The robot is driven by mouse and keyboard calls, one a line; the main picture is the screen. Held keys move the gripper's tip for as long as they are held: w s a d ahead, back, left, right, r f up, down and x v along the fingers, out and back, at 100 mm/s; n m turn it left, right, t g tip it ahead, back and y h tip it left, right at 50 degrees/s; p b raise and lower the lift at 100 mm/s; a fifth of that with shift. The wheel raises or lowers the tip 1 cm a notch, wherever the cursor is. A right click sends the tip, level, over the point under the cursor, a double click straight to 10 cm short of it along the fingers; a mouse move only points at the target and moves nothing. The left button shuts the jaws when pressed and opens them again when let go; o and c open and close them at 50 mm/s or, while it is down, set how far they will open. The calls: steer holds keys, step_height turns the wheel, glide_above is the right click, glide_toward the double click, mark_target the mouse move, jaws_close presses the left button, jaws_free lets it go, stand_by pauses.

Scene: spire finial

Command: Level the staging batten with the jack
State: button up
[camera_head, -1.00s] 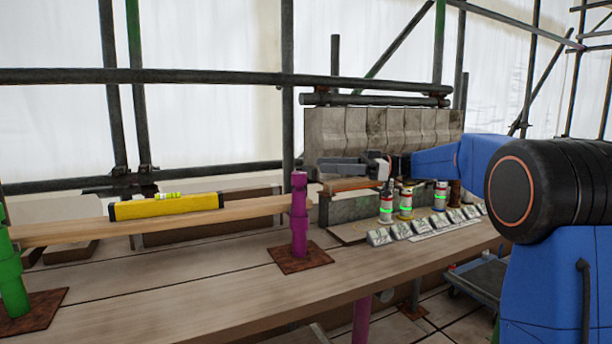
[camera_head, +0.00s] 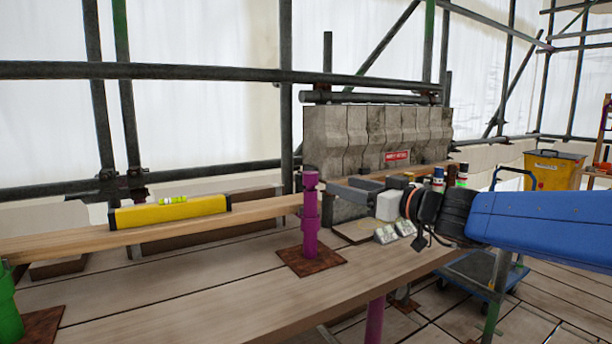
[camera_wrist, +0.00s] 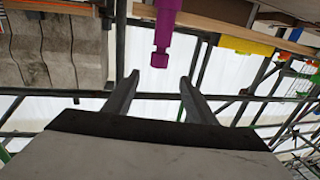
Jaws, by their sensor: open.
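The wooden staging batten (camera_head: 265,209) runs from the left edge to the purple jack (camera_head: 310,222), which stands upright on a rusty plate. A yellow spirit level (camera_head: 170,211) lies on the batten, which slopes up to the right in the head view. A green jack (camera_head: 8,305) stands under the left end, partly cut off. My gripper (camera_head: 350,188) is open and empty, just right of the purple jack's top. In the wrist view, which looks upside down, the purple jack (camera_wrist: 165,32) shows beyond and between the two spread fingertips (camera_wrist: 158,78).
Grey stone blocks (camera_head: 375,138) stand behind my gripper. Small bottles (camera_head: 438,178) and pale labelled blocks (camera_head: 385,234) sit near my wrist. The bench boards (camera_head: 200,290) in front of the jack are clear. A yellow bin (camera_head: 553,170) and a blue trolley (camera_head: 478,272) are at the right.

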mark_target(310, 178)
steer(key=x, duration=1.7)
steer(key=shift+f, duration=0.25)
steer(key=shift+w, duration=0.15)
steer(key=c, duration=1)
